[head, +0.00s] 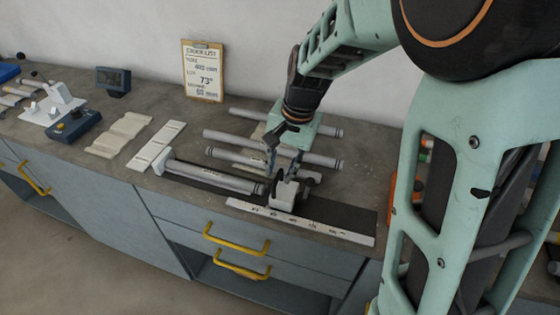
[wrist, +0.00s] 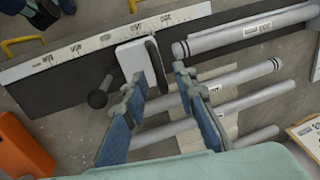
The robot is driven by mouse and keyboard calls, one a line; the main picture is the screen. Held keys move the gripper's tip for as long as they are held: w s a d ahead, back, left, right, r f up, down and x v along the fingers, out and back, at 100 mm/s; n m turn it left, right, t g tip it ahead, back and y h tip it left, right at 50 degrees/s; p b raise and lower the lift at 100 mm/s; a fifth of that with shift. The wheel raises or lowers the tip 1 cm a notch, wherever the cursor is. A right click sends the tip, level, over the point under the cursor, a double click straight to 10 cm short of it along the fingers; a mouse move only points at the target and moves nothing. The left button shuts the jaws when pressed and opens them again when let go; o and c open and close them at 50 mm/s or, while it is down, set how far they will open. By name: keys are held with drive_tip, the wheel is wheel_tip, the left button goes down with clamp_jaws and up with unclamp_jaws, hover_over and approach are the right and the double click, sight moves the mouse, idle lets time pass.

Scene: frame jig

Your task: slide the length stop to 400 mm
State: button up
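The length stop (head: 284,196) is a white block with a dark face plate and a black knob. It stands on the dark jig bed by the white scale strip (head: 310,223); the scale figures are too small to read surely. In the wrist view the stop (wrist: 131,62) has its knob (wrist: 97,99) to the lower left. A grey tube (head: 215,177) lies in the jig, its end a little short of the stop's plate. My gripper (head: 284,158) is above the stop; in the wrist view its two blue-padded fingers (wrist: 159,80) are apart, with nothing clearly between them.
Several loose tubes (head: 245,137) lie behind the jig. A clipboard (head: 203,72) reading 400 mm and 73° leans on the wall. The jig bed right of the stop (head: 345,213) is clear.

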sight(309, 178)
drive_tip(key=shift+c, duration=0.2)
clamp_jaws()
drive_tip(key=d, duration=0.2)
drive_tip(key=s+d, duration=0.1)
drive_tip(key=d, duration=0.1)
drive_tip(key=s+d+b, duration=0.1)
drive_tip(key=d, duration=0.1)
drive_tip(key=shift+s+d, duration=0.2)
drive_tip(key=shift+d, duration=0.2)
drive_tip(key=shift+o, duration=0.2)
unclamp_jaws()
drive_tip(key=shift+a, duration=0.1)
